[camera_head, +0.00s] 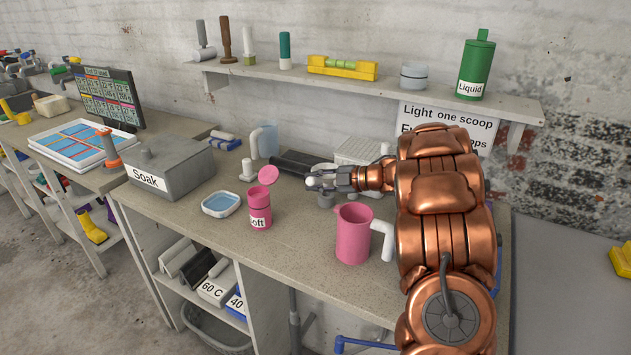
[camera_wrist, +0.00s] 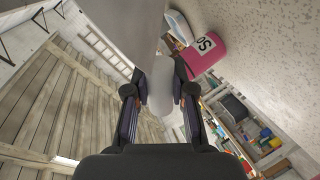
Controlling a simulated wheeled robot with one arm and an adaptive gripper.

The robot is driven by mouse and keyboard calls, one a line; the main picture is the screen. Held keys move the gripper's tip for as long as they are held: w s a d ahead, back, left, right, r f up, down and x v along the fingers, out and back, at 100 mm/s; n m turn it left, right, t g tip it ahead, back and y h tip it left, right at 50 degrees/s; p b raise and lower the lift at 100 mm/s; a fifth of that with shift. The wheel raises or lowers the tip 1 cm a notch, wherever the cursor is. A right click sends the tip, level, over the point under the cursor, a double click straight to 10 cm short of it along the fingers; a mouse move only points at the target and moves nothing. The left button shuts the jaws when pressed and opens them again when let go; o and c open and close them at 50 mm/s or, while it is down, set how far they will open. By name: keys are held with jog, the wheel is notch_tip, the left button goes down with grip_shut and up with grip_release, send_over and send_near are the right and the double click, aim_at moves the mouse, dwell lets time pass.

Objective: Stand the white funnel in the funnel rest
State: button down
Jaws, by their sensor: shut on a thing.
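My gripper (camera_head: 322,181) is above the counter, between the pink jar and the pink mug. In the wrist view my gripper (camera_wrist: 160,95) is shut on a pale, rounded thing (camera_wrist: 160,78), which looks like the white funnel. Its full shape and tilt are hard to make out, and in the head view the fingers mostly hide it. A small white upright piece (camera_head: 248,171) stands on the counter behind the pink jar.
A pink jar (camera_head: 260,216) with its lid raised, a blue-lined dish (camera_head: 221,204) and a grey Soak box (camera_head: 172,168) stand to the left. A pink mug (camera_head: 353,238) with a white handle stands close in front, right. A wall shelf (camera_head: 370,86) runs above.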

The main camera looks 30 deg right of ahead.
jog(key=shift+f+b, duration=1.3)
jog(key=shift+f, duration=0.85)
jog(key=c, duration=0.9)
grip_release()
jog(key=shift+s+d, duration=0.1)
jog(key=v, duration=1.1)
jog(key=shift+s+d+r, duration=0.2)
jog(key=shift+s, duration=0.1)
